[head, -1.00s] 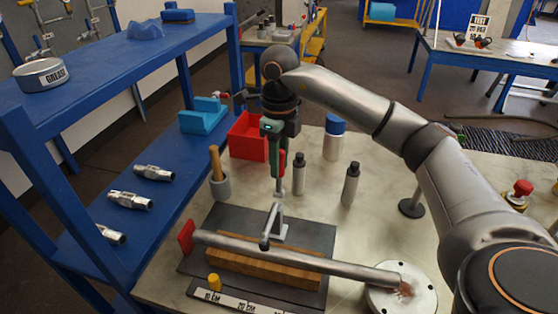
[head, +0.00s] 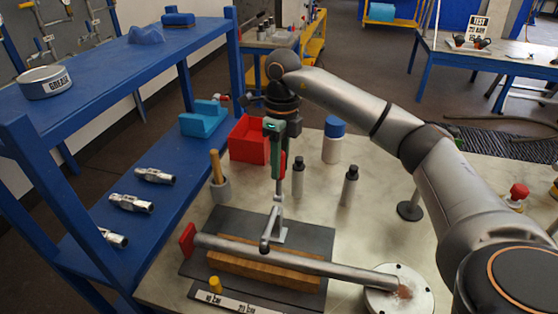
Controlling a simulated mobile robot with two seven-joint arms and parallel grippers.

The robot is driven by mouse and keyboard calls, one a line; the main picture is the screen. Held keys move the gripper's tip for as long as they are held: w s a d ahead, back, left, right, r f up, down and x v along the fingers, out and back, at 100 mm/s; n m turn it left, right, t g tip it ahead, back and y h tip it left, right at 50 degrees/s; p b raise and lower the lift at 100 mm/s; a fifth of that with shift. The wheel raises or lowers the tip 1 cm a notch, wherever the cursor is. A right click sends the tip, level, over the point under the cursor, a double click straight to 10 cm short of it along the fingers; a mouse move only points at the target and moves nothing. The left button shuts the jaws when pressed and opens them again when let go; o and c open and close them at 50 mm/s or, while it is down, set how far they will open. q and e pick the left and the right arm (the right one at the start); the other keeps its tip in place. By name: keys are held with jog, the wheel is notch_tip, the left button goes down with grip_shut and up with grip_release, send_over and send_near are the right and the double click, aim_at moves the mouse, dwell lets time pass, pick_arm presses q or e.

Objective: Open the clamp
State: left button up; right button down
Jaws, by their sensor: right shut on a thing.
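The clamp (head: 276,234) is a grey metal toggle clamp on a dark plate (head: 304,232). Its arm reaches over a long grey pipe (head: 335,267) that lies on a wooden block (head: 265,269). The clamp's red handle (head: 282,165) stands roughly upright above it. My right gripper (head: 280,160) comes down from above and is shut on the red handle; the fingers partly hide the handle. Whether the clamp's tip touches the pipe is hard to tell. My left gripper is out of view.
The pipe ends over a round flange (head: 398,296). A blue shelf (head: 165,225) is on the left.

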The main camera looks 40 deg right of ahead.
jog(key=shift+w+d+f+g+y+p, duration=0.1)
jog(key=shift+w+d+g+y+p, duration=0.6)
jog(key=shift+d+g+y+p, duration=0.4)
jog(key=shift+w+f, duration=0.2)
jog(key=shift+w+d+f+y, duration=0.2)
jog(key=shift+w+d+y, duration=0.1)
jog(key=shift+y, duration=0.3)
jog(key=c, duration=0.6)
grip_release()
jog(key=shift+g, duration=0.3)
